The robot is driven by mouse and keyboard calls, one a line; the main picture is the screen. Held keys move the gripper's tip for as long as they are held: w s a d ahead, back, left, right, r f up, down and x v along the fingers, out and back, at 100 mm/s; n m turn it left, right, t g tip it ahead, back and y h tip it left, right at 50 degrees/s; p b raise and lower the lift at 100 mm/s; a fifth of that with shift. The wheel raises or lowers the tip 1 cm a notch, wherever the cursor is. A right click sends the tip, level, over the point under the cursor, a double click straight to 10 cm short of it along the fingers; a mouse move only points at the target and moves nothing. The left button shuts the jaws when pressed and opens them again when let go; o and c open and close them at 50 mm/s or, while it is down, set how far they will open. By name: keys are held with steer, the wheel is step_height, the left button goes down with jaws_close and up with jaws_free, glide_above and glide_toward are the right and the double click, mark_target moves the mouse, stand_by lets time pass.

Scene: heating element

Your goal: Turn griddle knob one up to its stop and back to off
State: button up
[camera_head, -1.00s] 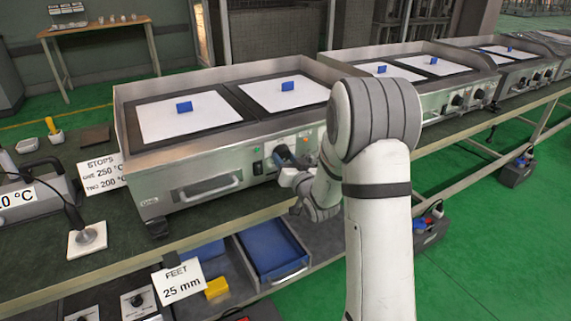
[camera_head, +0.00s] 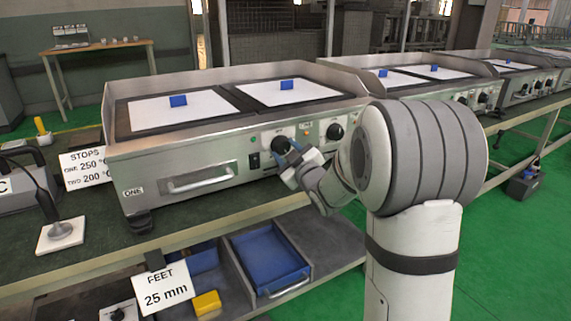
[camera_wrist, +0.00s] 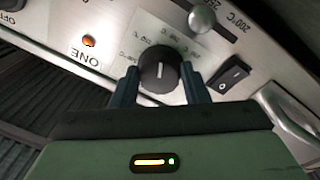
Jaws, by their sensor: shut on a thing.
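The griddle marked ONE (camera_head: 215,143) stands on the bench, with its knobs on the front panel. My gripper (camera_wrist: 160,78) has its two dark fingers on either side of a round black knob (camera_wrist: 160,72) and is shut on it. The knob's white pointer line runs nearly straight up in the wrist view, inside a ring of printed temperature marks. A ONE label (camera_wrist: 85,57) and a lit orange lamp (camera_wrist: 89,41) are beside it. The other knob (camera_head: 335,131) is free.
A black rocker switch (camera_wrist: 235,73) and a round metal knob-like part (camera_wrist: 202,20) are close to the fingers. The drawer handle (camera_head: 200,180) sticks out left of my gripper. A STOPS card (camera_head: 86,167) reads ONE 250 °C, TWO 200 °C. A blue tray (camera_head: 268,258) is below.

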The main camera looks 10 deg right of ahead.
steer(key=n, duration=0.3)
steer(key=shift+b, duration=0.3)
steer(key=n+y, duration=0.1)
steer(key=n, duration=0.4)
steer(key=shift+d+r, duration=0.1)
steer(key=n, duration=0.4)
steer(key=shift+r+y, duration=0.1)
steer(key=shift+y, duration=0.2)
steer(key=n, duration=0.4)
steer(key=shift+n+g+y, duration=0.3)
steer(key=shift+n+g, duration=0.1)
steer(key=n, duration=0.4)
steer(key=shift+r+n, duration=0.15)
steer(key=shift+n, duration=0.25)
steer(key=n, duration=0.3)
steer(key=shift+n+g, duration=0.4)
steer(key=n, duration=0.3)
steer(key=shift+r+n, duration=0.1)
steer(key=shift+n, duration=2)
